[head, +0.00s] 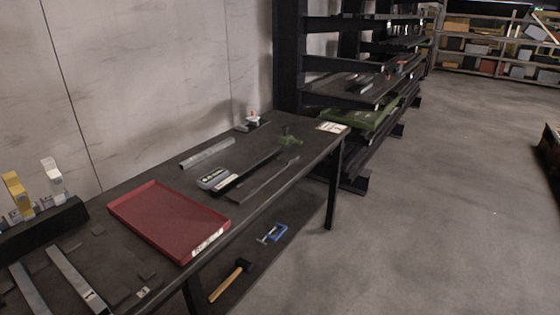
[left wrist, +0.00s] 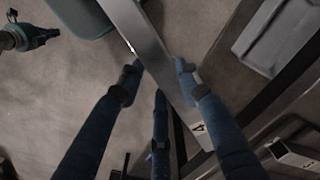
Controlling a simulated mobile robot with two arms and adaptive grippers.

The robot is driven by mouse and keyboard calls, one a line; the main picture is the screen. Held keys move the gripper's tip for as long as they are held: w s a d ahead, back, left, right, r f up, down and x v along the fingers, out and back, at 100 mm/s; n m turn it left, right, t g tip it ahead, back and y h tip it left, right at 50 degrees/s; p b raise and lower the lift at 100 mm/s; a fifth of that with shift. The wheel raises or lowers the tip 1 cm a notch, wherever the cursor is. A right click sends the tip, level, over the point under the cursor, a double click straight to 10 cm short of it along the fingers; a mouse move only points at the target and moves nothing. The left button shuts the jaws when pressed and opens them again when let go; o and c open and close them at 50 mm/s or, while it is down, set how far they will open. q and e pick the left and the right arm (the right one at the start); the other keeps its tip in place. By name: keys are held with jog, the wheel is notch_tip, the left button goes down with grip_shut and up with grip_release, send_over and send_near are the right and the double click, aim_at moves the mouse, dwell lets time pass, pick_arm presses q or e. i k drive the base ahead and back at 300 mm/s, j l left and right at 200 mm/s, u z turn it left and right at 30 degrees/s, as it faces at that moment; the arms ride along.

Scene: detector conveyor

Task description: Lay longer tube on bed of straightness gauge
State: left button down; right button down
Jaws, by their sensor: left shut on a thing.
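In the left wrist view a long grey metal tube (left wrist: 150,45) with a "4" label runs from the top edge down to the right. My left gripper (left wrist: 158,78) has its blue fingers closed around the tube, which lies between them. Its top end runs out of the picture. In the head view a long dark strip (head: 250,172) lies on the table beside a grey unit (head: 212,179); I cannot tell for sure whether this is the straightness gauge. Neither gripper shows in the head view, and my right gripper is in no view.
A red tray (head: 165,218) lies on the dark table, with a grey bar (head: 207,154) behind it. A mallet (head: 230,280) and a blue clamp (head: 273,234) lie below. Floor at right is open.

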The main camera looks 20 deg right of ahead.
aim_at(266, 173)
jog(key=i+l, duration=0.15)
jog(key=l, duration=0.2)
jog(key=i+l, duration=0.15)
jog(key=l, duration=0.25)
jog(key=i+l, duration=0.15)
jog(key=l, duration=0.2)
jog(key=i+l, duration=0.15)
jog(key=l, duration=0.2)
jog(key=i+l, duration=0.1)
jog(key=l, duration=0.3)
jog(key=i+l, duration=0.15)
jog(key=l, duration=0.2)
